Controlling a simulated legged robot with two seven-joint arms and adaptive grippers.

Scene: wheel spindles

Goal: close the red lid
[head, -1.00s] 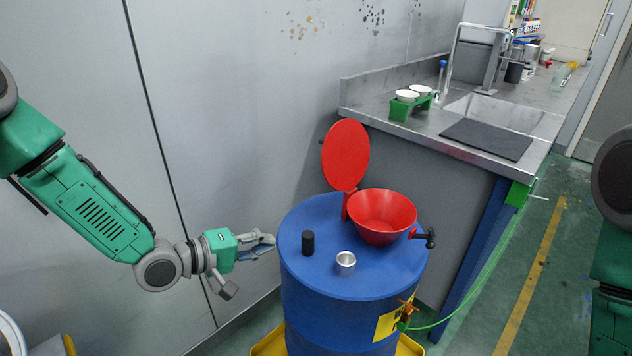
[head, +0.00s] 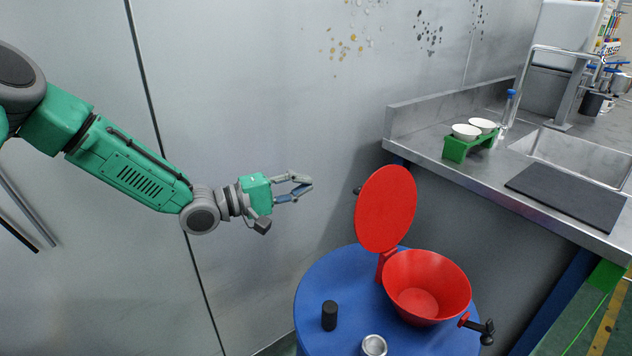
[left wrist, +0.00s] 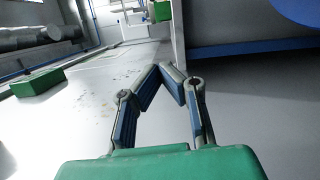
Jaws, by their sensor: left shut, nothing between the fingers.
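The red lid (head: 386,208) is a round disc standing upright, tilted open on its hinge at the back left of the red funnel (head: 427,287). The funnel's mouth is uncovered. It sits on top of the blue barrel (head: 325,278). My left gripper (head: 309,185) is in the air left of the lid, about level with its upper half and apart from it. Its fingers come together with nothing between them, as the left wrist view (left wrist: 163,68) also shows. The lid is not clearly visible in the left wrist view. My right gripper is out of view.
A black cylinder (head: 329,315) and a small metal cup (head: 373,346) stand on the barrel top. A handle with a black end (head: 486,331) sticks out at the funnel's right. A steel counter (head: 450,185) with a green cup holder (head: 470,147) stands behind right. A grey wall is behind.

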